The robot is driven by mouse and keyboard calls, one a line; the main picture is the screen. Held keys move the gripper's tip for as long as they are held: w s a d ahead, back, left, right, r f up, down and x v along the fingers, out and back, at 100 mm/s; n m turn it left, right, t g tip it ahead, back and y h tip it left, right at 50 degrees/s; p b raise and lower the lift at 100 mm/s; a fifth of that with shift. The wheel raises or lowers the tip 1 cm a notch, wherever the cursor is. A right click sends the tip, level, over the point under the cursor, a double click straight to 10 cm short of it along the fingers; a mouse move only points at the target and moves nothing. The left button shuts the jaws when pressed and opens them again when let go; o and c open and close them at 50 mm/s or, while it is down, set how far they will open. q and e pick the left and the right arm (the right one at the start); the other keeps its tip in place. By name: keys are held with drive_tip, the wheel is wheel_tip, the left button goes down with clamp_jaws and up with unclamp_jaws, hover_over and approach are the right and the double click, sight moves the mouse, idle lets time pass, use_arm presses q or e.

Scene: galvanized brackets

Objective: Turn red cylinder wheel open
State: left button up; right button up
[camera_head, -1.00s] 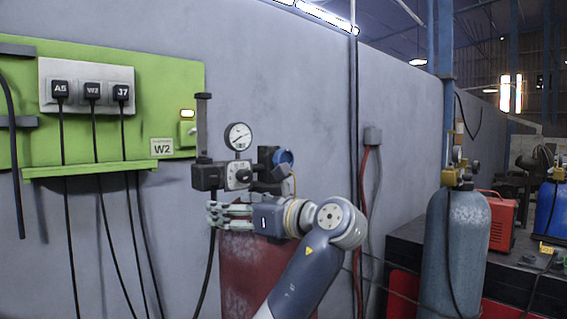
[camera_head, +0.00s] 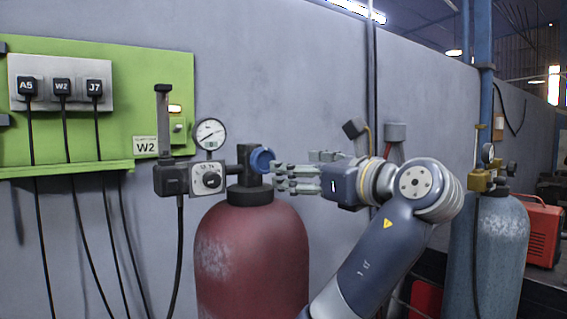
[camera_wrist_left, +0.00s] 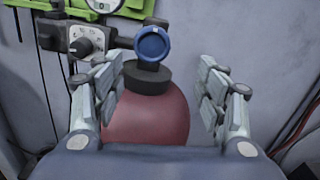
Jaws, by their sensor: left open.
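The red cylinder (camera_head: 250,255) stands upright by the wall, with a black neck and a valve on top. Its round blue wheel (camera_head: 262,160) faces my gripper. The wheel (camera_wrist_left: 152,44) is seen face-on in the left wrist view, with the cylinder's red shoulder (camera_wrist_left: 148,118) below it. My left gripper (camera_head: 276,179) is just right of the wheel in the head view, its fingertips close to it. In the wrist view the gripper (camera_wrist_left: 158,66) is open, with fingers spread either side of the wheel and nothing between them. I cannot tell whether anything touches. My right gripper is not in view.
A pressure gauge (camera_head: 209,134) and a regulator with a dial (camera_head: 207,179) sit left of the wheel. A green panel (camera_head: 150,80) with labelled plugs and hanging cables is farther left. A grey cylinder (camera_head: 490,245) and a red machine (camera_head: 543,235) stand at the right.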

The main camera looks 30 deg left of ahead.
sight(267, 163)
use_arm(q)
drive_tip(key=a+p, duration=0.1)
drive_tip(key=a, duration=0.1)
drive_tip(key=a+p, duration=0.1)
drive_tip(key=a, duration=0.2)
drive_tip(key=w+a+p, duration=0.1)
drive_tip(key=a, duration=0.1)
drive_tip(key=shift+a+r+p, duration=0.35)
drive_tip(key=shift+a+r, duration=0.05)
drive_tip(key=shift+w+a+f+p, duration=0.2)
drive_tip(key=shift+w+a+p, duration=0.3)
drive_tip(key=shift+w+a, duration=0.35)
drive_tip(key=shift+w+a+f, duration=0.1)
drive_tip(key=shift+w+a, duration=0.15)
drive_tip(key=shift+a, duration=0.1)
drive_tip(key=shift+s+a, duration=0.1)
drive_tip(key=shift+s, duration=0.1)
drive_tip(key=c, duration=0.8)
drive_tip(key=shift+c, duration=1.4)
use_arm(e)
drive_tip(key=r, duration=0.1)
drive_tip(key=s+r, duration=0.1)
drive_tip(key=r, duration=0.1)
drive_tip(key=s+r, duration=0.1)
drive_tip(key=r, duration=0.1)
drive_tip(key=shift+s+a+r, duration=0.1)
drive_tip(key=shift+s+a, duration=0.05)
